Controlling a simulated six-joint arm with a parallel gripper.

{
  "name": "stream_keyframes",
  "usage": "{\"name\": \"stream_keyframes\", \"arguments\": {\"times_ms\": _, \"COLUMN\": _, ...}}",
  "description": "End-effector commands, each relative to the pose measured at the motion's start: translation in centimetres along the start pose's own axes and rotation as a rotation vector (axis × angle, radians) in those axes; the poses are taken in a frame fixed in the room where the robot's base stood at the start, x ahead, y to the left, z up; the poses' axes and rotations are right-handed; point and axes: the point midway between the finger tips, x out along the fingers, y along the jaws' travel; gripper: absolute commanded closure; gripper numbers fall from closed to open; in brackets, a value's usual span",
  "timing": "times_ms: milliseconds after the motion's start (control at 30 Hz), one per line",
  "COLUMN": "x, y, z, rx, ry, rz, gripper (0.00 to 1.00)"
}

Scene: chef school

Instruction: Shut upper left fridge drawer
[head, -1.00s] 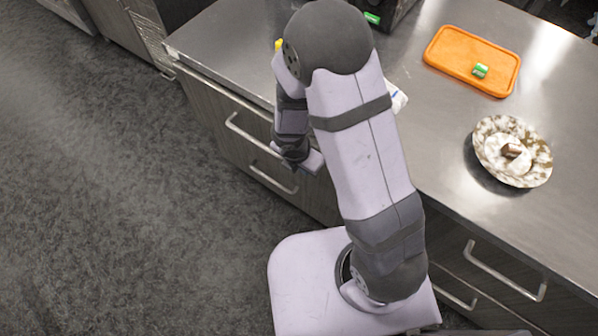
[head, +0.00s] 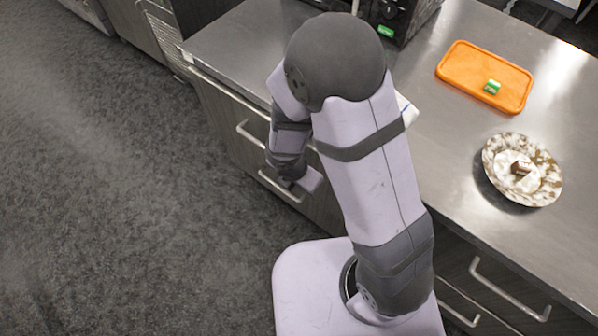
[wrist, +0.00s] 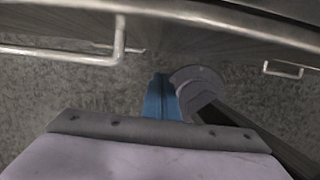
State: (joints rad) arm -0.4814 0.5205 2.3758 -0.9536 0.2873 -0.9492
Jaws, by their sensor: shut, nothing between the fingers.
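The upper left drawer (head: 226,108) is in the front of the steel counter, left of my arm in the head view. It has a bar handle (head: 252,137). A pale strip runs along its top edge, and I cannot tell how far it stands out. My gripper hangs in front of the left drawers, near the lower handle (head: 279,187) in the head view, with its fingertips hidden there. In the wrist view my gripper (wrist: 163,98) shows blue fingertips together, empty, below a drawer front. A metal bar handle (wrist: 60,55) lies to their upper left, apart from them.
The counter (head: 450,130) holds an orange tray (head: 462,72) with a small green item (head: 491,87), a patterned plate (head: 546,188) with food, and a dark appliance (head: 400,20). More drawers with a handle (head: 508,290) are at right. The floor (head: 120,220) at left is clear.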

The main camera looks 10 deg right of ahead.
Motion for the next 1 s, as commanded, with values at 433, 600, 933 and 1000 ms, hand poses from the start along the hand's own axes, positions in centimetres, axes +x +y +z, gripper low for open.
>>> {"name": "stream_keyframes", "arguments": {"times_ms": 433, "x": -6.8, "y": 0.0, "z": 0.1, "rx": -0.001, "ry": -0.001, "rz": -0.001, "gripper": 1.00}}
{"name": "stream_keyframes", "arguments": {"times_ms": 600, "x": -7.2, "y": 0.0, "z": 0.0, "rx": -0.002, "ry": 0.000, "rz": -0.001, "gripper": 1.00}}
{"name": "stream_keyframes", "arguments": {"times_ms": 933, "x": -4.8, "y": 0.7, "z": -2.5, "rx": -0.069, "ry": 0.001, "rz": 0.012, "gripper": 1.00}}
{"name": "stream_keyframes", "arguments": {"times_ms": 1000, "x": -3.2, "y": 0.8, "z": -4.3, "rx": -0.115, "ry": 0.004, "rz": 0.010, "gripper": 1.00}}
